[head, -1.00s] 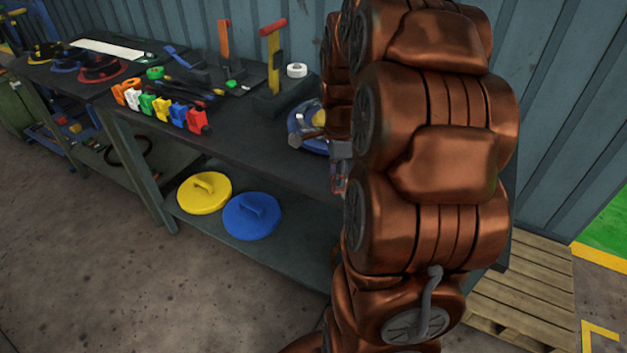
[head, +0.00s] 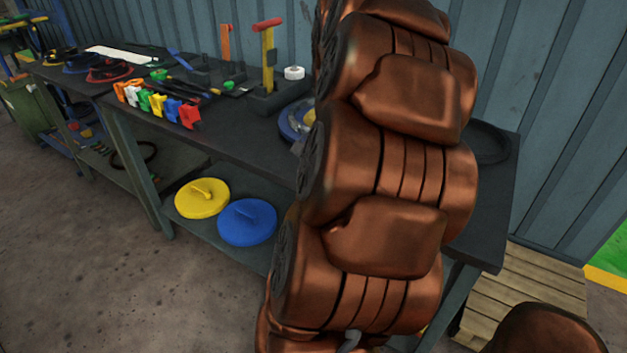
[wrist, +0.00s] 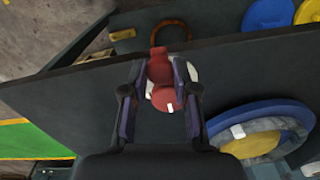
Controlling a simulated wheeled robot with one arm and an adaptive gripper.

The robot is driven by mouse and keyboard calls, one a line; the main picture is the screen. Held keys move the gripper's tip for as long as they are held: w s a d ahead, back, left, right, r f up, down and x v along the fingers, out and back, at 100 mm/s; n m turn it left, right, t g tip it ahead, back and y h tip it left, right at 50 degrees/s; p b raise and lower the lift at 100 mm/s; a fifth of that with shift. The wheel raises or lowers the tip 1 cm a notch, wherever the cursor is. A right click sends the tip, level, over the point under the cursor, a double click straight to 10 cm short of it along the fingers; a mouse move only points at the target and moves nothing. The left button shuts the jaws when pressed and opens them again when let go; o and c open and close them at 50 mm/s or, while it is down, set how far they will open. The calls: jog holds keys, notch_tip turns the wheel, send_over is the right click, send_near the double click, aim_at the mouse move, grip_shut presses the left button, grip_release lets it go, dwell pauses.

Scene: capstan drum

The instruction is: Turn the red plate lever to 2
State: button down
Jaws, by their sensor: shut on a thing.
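In the wrist view my gripper (wrist: 162,68) is shut on a red piece, which looks like the red plate lever (wrist: 170,97). Its upper end is between the fingers. Its wider, rounded lower part carries a small white mark. A pale piece (wrist: 192,72) shows partly behind the right finger. I cannot read any number, so the lever's setting cannot be told. In the head view my arm hides the gripper and the lever.
A blue and yellow round dial (wrist: 262,128) lies to the right in the wrist view and is partly hidden behind my arm in the head view (head: 290,122). A red-topped yellow lever (head: 268,55) stands behind it. Yellow (head: 200,200) and blue (head: 247,224) lids lie on the shelf.

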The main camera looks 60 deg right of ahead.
dwell(0.5)
jog(key=c, duration=0.9)
grip_release()
jog(key=shift+r, duration=0.1)
notch_tip(320, 180, up, 12)
dwell(0.7)
